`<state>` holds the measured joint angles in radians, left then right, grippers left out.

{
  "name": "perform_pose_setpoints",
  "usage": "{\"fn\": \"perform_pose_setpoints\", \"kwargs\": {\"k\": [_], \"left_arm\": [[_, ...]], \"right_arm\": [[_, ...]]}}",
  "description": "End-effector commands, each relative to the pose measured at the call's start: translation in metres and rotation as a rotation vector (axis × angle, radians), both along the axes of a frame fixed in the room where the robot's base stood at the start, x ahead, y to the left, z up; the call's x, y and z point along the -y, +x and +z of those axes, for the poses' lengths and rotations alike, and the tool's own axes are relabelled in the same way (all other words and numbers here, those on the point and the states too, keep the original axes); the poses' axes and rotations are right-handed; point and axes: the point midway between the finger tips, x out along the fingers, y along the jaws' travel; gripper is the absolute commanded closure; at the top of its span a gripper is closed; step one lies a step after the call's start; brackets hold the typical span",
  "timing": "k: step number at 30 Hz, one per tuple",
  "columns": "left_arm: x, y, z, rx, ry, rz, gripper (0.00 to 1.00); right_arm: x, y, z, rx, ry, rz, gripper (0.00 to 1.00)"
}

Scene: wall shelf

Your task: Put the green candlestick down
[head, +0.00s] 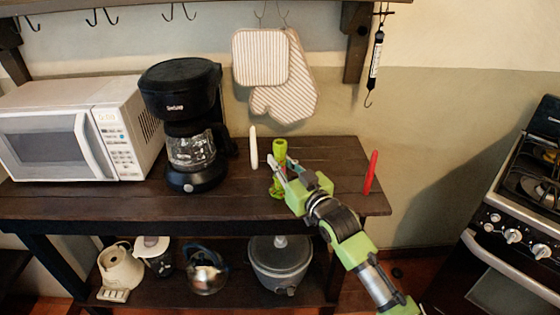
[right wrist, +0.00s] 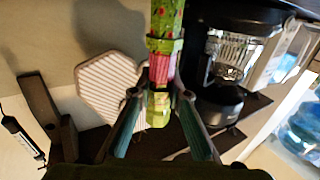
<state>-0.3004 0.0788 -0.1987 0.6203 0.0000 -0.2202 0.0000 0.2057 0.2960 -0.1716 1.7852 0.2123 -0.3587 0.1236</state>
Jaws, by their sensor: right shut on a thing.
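The green candlestick (head: 280,150) is upright over the dark wooden shelf top, between a white candle and a red candle. My right gripper (head: 281,168) is shut on its middle, reaching in from the lower right. In the right wrist view the candlestick (right wrist: 166,22) runs down between the two fingers, with red spots and a pink band on it; the gripper (right wrist: 161,92) closes around it. Its lower part shows below the fingers in the head view, but I cannot tell whether it touches the shelf top. My left gripper is not in view.
The shelf top (head: 222,205) holds a white candle (head: 254,147), a red candle (head: 370,173), a black coffee maker (head: 180,90) and a white microwave (head: 60,130). Bare wood lies around the candlestick. Oven mitts (head: 262,60) hang behind. A stove (head: 520,215) stands right.

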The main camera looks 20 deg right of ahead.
Motion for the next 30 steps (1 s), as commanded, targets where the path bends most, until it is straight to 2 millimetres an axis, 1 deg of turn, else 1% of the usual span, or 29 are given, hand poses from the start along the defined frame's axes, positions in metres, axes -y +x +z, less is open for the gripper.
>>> {"fn": "perform_pose_setpoints", "kwargs": {"k": [6, 9, 10, 12, 24, 26, 29, 30], "left_arm": [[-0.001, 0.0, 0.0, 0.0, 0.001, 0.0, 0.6], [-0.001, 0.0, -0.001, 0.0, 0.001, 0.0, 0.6], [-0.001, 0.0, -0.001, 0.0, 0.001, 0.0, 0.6], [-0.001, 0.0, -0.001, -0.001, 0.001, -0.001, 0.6], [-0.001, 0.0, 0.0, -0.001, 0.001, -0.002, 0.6], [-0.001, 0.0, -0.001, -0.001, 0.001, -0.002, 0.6], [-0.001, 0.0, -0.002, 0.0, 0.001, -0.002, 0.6], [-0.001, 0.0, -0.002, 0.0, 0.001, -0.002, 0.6]], "right_arm": [[0.0, 0.0, 0.001, 0.003, 0.0, 0.0, 1.0], [0.0, 0.0, -0.001, 0.003, 0.001, 0.0, 1.0], [0.0, 0.0, -0.003, 0.0, 0.0, 0.0, 0.82], [0.0, 0.0, -0.002, 0.001, 0.0, 0.0, 0.68], [0.0, -0.001, 0.001, 0.001, 0.0, 0.0, 0.68], [0.001, -0.006, 0.0, 0.0, 0.0, 0.0, 0.68], [0.004, -0.02, -0.001, 0.0, -0.001, 0.0, 0.68], [0.005, -0.027, -0.002, -0.001, -0.001, 0.0, 0.68]]}}
